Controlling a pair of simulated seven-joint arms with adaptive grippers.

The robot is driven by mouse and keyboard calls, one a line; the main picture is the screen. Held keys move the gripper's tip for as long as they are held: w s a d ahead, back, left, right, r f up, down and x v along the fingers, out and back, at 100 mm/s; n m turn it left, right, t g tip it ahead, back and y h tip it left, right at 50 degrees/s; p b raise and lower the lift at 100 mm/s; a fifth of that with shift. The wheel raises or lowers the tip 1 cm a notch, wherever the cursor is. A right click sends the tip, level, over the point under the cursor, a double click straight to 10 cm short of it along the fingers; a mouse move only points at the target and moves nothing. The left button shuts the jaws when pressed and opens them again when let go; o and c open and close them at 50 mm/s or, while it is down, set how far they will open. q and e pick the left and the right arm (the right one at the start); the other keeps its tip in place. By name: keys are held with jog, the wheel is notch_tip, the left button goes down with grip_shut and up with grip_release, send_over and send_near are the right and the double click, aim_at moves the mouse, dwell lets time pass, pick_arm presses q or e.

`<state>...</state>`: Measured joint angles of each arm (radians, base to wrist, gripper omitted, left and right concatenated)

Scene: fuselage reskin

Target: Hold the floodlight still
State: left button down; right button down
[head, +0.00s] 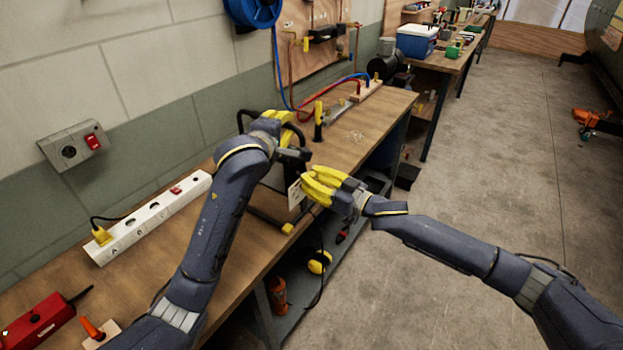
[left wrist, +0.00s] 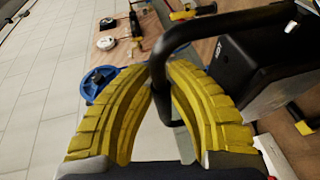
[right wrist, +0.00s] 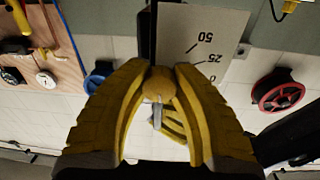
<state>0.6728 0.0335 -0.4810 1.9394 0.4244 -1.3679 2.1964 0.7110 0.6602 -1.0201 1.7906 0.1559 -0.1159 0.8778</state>
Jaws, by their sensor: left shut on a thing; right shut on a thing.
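The floodlight stands on the workbench near its front edge, partly hidden behind my arms. Its black tube frame shows in the head view (head: 262,217), with a yellow-tipped foot. My left gripper (head: 277,118) is shut on the black tube handle at the top, seen clearly in the left wrist view (left wrist: 158,70); the dark lamp housing (left wrist: 232,70) is beside it. My right gripper (head: 309,183) is at the lamp's side, by a white scale plate (head: 295,193) marked with numbers. In the right wrist view its fingers close on a round yellowish knob (right wrist: 157,84) in front of that plate (right wrist: 205,38).
A white power strip (head: 150,218) with a yellow plug lies along the wall side of the workbench (head: 225,255). A red box (head: 38,320) is at the front left. A yellow-and-black upright tool (head: 318,122) stands beyond the floodlight. Open floor (head: 470,190) lies right.

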pick_arm(q)
jog(key=shift+f, duration=0.15)
pick_arm(e)
jog(key=n, duration=0.4)
jog(key=shift+r+n, duration=0.15)
jog(key=shift+n, duration=0.15)
jog(key=n, duration=0.3)
jog(key=shift+n+y, duration=0.4)
jog(key=n, duration=0.4)
jog(key=shift+a+n, duration=0.1)
jog(key=shift+n, duration=0.2)
jog(key=shift+n+y, duration=0.3)
jog(key=shift+n, duration=1.7)
jog(key=c, duration=1)
grip_release()
jog(key=shift+g, duration=0.3)
jog(key=shift+s, duration=0.1)
